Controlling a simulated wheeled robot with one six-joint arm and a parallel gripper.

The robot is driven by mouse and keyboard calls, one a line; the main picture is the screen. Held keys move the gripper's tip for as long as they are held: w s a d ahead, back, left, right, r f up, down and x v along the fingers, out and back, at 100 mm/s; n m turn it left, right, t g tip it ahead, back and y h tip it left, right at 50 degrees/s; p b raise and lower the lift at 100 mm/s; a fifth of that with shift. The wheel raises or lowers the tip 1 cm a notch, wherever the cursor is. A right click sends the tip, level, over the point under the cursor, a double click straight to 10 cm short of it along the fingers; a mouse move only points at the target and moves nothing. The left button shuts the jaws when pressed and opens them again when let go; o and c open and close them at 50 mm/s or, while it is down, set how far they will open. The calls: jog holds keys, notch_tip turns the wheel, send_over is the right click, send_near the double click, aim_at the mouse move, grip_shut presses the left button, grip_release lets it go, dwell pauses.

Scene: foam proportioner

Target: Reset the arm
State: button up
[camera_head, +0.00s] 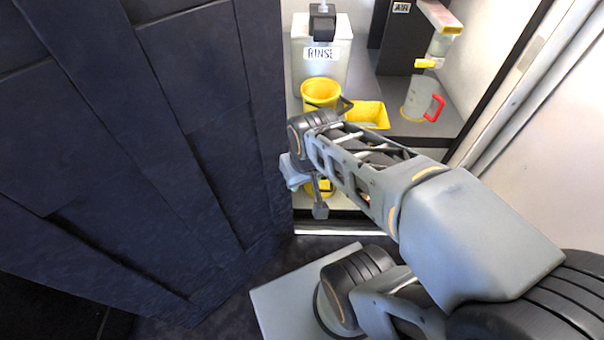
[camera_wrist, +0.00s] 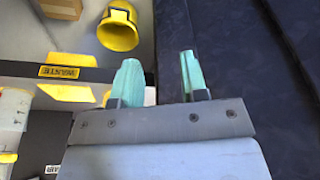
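My gripper (camera_wrist: 161,80) shows in the wrist view with its two teal fingers apart and nothing between them. In the head view my arm reaches from the lower right toward the shelf unit. Its wrist and gripper (camera_head: 292,181) are in front of the shelf's left side, near the dark panel. Arm links partly hide the gripper there, and its fingertips are hard to make out.
The shelf holds a RINSE container (camera_head: 322,70), a yellow cup (camera_head: 318,95), a yellow tray (camera_head: 370,115) and a clear jug (camera_head: 416,101) with a red handle. A dark panel (camera_head: 150,150) stands close left. A WASTE label (camera_wrist: 59,72) marks a shelf edge.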

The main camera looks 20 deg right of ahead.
jog(key=shift+r, duration=0.15)
jog(key=w+p+v, duration=0.3)
jog(key=p+v, duration=1)
jog(key=v, duration=0.1)
jog(key=w+r+p+v, duration=0.1)
jog(key=w+p+v, duration=0.2)
jog(key=p+v, duration=1.1)
jog(key=shift+w+a+r+t+p, duration=0.15)
jog(key=shift+w+r+t+p, duration=0.15)
jog(key=shift+r+t, duration=0.1)
